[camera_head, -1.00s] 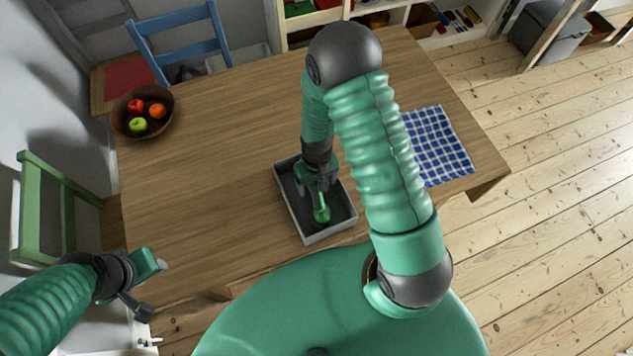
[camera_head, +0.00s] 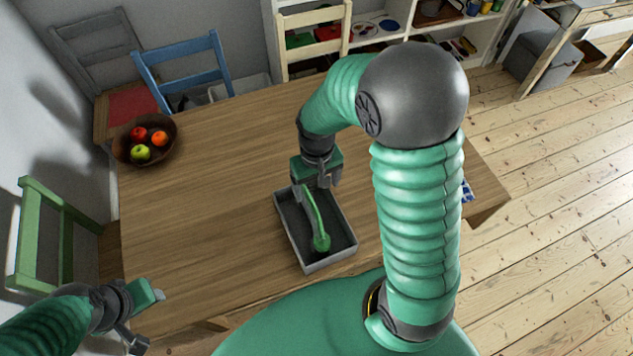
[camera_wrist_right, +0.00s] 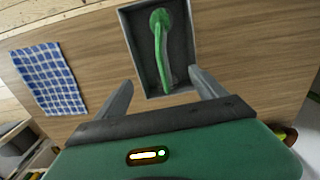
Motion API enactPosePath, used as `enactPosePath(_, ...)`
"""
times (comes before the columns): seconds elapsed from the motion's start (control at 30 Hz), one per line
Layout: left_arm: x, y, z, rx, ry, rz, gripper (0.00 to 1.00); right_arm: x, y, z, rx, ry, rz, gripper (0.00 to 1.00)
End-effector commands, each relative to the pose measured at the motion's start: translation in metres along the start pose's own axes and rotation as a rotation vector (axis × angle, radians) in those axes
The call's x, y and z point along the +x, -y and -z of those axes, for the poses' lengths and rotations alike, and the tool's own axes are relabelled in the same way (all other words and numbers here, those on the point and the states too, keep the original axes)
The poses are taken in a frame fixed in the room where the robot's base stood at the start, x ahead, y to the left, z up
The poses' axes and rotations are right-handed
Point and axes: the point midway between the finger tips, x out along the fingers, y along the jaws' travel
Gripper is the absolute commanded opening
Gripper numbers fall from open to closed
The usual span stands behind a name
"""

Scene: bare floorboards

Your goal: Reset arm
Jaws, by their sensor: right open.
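My right gripper (camera_head: 317,186) is open and empty above the back end of a grey tray (camera_head: 335,262) on the wooden table. A green long-handled tool with a round end (camera_head: 320,240) lies in the tray, its far end partly hidden by the gripper in the head view. In the right wrist view the two spread fingers (camera_wrist_right: 160,92) stand on either side of the handle's end, and the green tool (camera_wrist_right: 161,50) lies apart from them inside the tray. My left gripper (camera_head: 147,318) is at the lower left, beside the table's front edge; its fingers look apart with nothing between them.
A wooden bowl of fruit (camera_head: 122,150) stands at the table's back left. A blue checked cloth (camera_wrist_right: 48,78) lies on the table, mostly hidden behind my right arm in the head view. Chairs (camera_head: 185,70) stand around the table.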

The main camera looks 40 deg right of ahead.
Motion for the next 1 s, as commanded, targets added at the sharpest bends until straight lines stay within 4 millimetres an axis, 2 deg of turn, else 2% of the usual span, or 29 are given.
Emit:
enactPosePath(0.13, 0.0, 0.0, 0.0, 0.0, 0.0, 0.0, 0.4, -0.011, 0.0, 0.0, 0.0, 0.0, 0.0, 0.81)
enactPosePath(0.67, 0.0, 0.0, 0.0, 0.0, 0.0, 0.0, 0.4, -0.012, 0.002, -0.002, -0.006, -0.007, 0.001, 0.81)
enactPosePath(0.9, 0.003, 0.0, -0.001, 0.0, 0.0, 0.0, 0.4, -0.033, 0.042, -0.047, -0.16, -0.198, 0.018, 0.81)
enactPosePath(1.0, 0.003, 0.0, -0.001, 0.0, 0.0, 0.0, 0.4, -0.035, 0.047, -0.055, -0.186, -0.232, 0.021, 0.81)
